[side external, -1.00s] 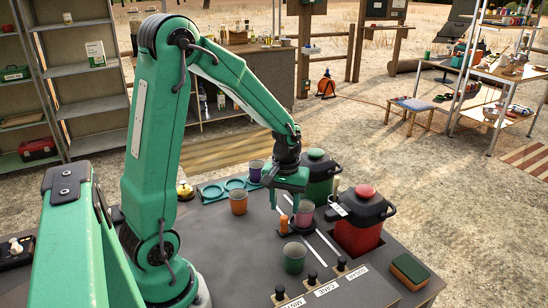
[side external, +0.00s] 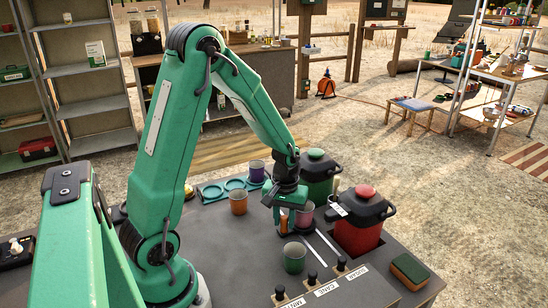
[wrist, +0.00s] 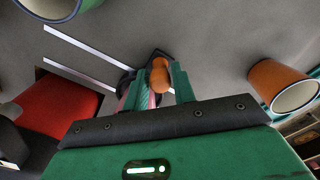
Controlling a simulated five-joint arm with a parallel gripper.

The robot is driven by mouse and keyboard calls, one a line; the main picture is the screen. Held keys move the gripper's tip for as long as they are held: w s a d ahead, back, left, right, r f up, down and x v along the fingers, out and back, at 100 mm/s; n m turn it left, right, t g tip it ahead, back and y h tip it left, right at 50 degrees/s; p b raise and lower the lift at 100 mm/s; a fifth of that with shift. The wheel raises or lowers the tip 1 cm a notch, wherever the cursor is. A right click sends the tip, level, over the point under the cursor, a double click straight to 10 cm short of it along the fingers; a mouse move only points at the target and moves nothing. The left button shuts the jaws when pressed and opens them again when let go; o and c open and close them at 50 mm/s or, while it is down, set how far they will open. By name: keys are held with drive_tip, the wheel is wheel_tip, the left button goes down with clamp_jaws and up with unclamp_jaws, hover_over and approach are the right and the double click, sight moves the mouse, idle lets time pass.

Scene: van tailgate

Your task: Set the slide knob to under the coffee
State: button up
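The slide's orange knob (side external: 284,224) stands on a dark carriage that also bears a pink cup (side external: 304,215). Two pale rails (side external: 326,243) run along the table beside it. My gripper (side external: 290,205) is low over the knob, pointing down. In the wrist view the knob (wrist: 160,76) lies between the fingers of my gripper (wrist: 157,84), which look apart, with a gap at the left finger. The pink cup is partly hidden behind that finger. A red urn (side external: 358,234) and a green urn (side external: 318,176) stand behind the slide; I cannot read which holds coffee.
An orange cup (side external: 238,202) and a green cup (side external: 294,258) stand near the slide. A purple cup (side external: 256,172) stands at a teal holder (side external: 212,192). Several labelled knobs (side external: 312,277) line the front. A sponge (side external: 409,269) lies at the right.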

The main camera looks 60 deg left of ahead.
clamp_jaws()
drive_tip(key=shift+a, duration=3.85)
drive_tip(key=shift+o, duration=2.3)
unclamp_jaws()
drive_tip(key=shift+r, duration=0.15)
wheel_tip(320, 180, up, 8)
drive_tip(key=shift+f, duration=0.2)
